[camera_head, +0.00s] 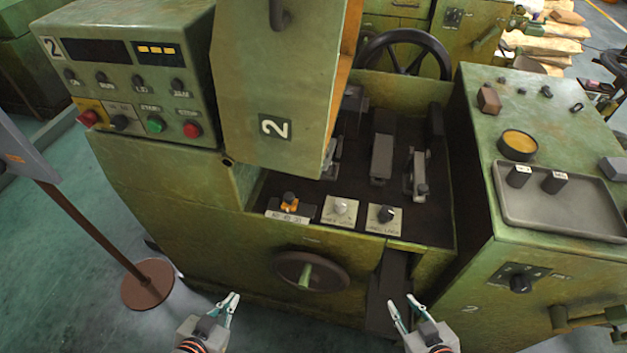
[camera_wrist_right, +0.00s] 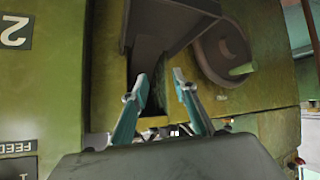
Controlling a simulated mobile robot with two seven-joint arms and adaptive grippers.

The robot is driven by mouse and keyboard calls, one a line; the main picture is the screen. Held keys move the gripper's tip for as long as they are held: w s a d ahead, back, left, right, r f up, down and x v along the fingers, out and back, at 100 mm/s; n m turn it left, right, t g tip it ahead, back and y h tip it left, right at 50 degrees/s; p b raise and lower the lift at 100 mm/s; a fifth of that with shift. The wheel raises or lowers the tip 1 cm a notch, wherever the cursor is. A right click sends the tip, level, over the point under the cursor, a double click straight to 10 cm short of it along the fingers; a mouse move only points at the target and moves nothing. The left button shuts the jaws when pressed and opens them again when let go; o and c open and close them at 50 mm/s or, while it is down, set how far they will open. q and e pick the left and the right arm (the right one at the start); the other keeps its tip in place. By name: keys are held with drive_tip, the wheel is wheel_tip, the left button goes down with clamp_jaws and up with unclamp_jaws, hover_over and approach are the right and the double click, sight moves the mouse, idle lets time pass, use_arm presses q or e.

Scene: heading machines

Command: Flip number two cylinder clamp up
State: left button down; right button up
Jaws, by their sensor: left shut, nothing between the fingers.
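The green machine marked 2 (camera_head: 190,195) stands in front of me with an open bay. Inside the bay at the right is a grey metal clamp-like part (camera_head: 419,172) with a small knob at its near end. A wider grey block (camera_head: 382,155) stands left of it. I cannot tell for certain which part is the cylinder clamp. My left gripper (camera_head: 229,301) is shut and empty, low in front of the machine. My right gripper (camera_head: 401,301) is open and empty, below the bay near the chute; it also shows in the right wrist view (camera_wrist_right: 160,78).
A raised green cover (camera_head: 270,90) partly hides the bay's left side. A handwheel (camera_head: 312,271) and dark chute (camera_head: 388,295) are on the front. A control panel (camera_head: 130,90) is at left. A tray (camera_head: 560,205) with two dark cylinders lies on the right cabinet.

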sight(287, 226)
use_arm(q)
drive_tip(key=shift+d, duration=0.1)
use_arm(e)
drive_tip(key=shift+d, duration=0.15)
